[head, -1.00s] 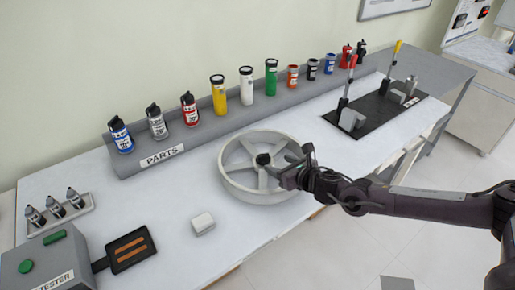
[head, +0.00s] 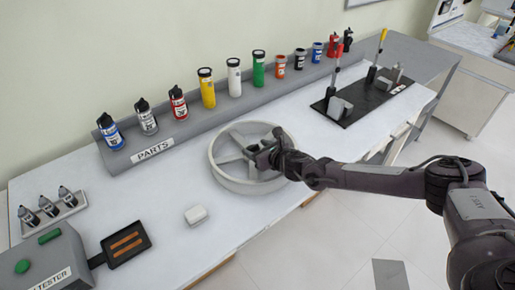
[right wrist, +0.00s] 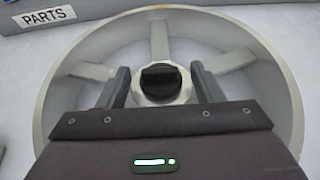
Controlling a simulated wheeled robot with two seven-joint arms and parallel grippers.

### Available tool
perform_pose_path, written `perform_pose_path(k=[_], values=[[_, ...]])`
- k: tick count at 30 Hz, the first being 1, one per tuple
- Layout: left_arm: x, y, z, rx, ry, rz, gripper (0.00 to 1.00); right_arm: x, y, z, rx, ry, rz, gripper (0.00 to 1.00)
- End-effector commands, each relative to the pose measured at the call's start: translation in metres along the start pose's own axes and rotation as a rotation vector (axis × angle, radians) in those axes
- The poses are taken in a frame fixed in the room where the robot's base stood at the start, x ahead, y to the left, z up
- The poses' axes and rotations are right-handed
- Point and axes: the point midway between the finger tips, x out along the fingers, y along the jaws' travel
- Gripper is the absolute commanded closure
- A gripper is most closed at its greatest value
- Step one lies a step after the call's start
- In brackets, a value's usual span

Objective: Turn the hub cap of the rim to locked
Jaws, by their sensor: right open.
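The grey spoked rim (head: 225,176) lies flat on the white bench in the head view. It fills much of the right wrist view (right wrist: 283,75). Its hub cap (right wrist: 160,82), a black knob on a pale hub, sits at the centre of the spokes. My right gripper (head: 262,156) is over the hub in the head view and mostly covers the cap there. In the right wrist view its two fingers (right wrist: 159,84) stand open on either side of the cap, with visible gaps. My left gripper is not in view.
A small white block (head: 196,214) lies in front of the rim. The parts rack (head: 180,135) with several bottles and cylinders runs behind it. A black plate with lever clamps (head: 360,104) is at the right, and a tester (head: 45,265) at the front left.

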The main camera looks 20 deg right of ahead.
Motion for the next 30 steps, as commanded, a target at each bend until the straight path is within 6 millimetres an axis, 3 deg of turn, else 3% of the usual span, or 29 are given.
perform_pose_path(k=[2,12,23,30], values=[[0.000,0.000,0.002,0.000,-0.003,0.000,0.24,0.000,0.000,0.000,0.000,0.000,0.000,0.43],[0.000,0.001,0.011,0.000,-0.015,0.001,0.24,0.000,0.000,0.000,0.000,0.000,0.000,0.85],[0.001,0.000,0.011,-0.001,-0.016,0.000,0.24,0.000,0.004,0.000,0.027,0.000,-0.060,0.85],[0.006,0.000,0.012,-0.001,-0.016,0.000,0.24,0.001,0.009,-0.002,0.094,0.001,-0.213,0.85]])
